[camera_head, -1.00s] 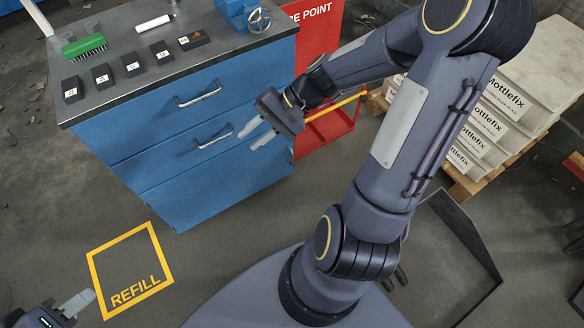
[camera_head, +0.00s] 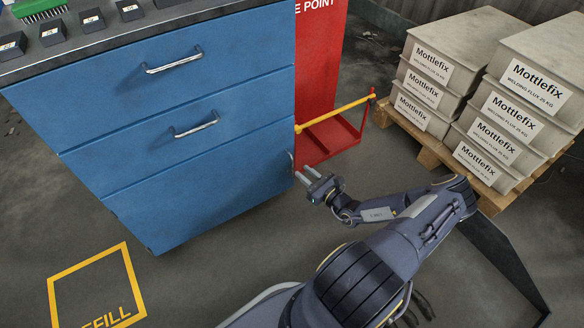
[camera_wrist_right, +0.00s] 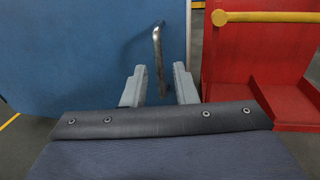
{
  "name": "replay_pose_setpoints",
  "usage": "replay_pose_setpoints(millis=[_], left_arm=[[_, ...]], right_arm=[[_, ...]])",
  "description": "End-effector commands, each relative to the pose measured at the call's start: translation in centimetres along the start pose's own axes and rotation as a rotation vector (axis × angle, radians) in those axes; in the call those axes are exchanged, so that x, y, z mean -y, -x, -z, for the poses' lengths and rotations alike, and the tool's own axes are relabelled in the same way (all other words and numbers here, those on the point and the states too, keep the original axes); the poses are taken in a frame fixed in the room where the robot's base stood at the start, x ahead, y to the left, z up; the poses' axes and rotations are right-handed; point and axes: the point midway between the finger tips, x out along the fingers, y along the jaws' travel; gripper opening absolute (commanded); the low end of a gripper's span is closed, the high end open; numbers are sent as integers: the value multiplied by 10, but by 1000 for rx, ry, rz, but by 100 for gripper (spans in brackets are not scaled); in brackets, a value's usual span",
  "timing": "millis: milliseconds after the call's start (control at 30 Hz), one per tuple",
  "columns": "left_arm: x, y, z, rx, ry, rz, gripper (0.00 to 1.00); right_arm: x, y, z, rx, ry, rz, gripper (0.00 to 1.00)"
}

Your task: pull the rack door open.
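The blue cabinet (camera_head: 200,100) stands at left in the head view, with two horizontal bar handles on its drawer fronts. A small upright handle (camera_head: 290,160) shows at its lower right edge. In the right wrist view this upright metal handle (camera_wrist_right: 158,55) stands out from a blue panel (camera_wrist_right: 90,50). My right gripper (camera_head: 304,174) is open just beside that handle. In the wrist view the handle lies between the two fingers (camera_wrist_right: 159,88) of my right gripper; I cannot tell whether they touch it. I see no open door. My left gripper is out of view.
A red stand (camera_head: 325,130) with a yellow bar (camera_head: 335,115) is close right of the handle. Stacked flux boxes (camera_head: 500,110) sit on a pallet (camera_head: 430,150) at right. The floor before the cabinet is clear around a yellow REFILL square (camera_head: 130,275).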

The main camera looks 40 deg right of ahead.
Motion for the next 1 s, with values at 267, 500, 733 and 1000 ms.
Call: replay_pose_setpoints(millis=[267, 500, 733, 1000], left_arm=[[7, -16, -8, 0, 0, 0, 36], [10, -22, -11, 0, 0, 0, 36], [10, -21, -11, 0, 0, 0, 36], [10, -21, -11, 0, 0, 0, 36]], right_arm=[[-2, -46, 1, 4, 1, -6, 26], [-2, -66, 0, 1, 2, -5, 26], [-2, -68, -2, 1, 2, -6, 26], [-2, -68, -2, 1, 2, -6, 0]])
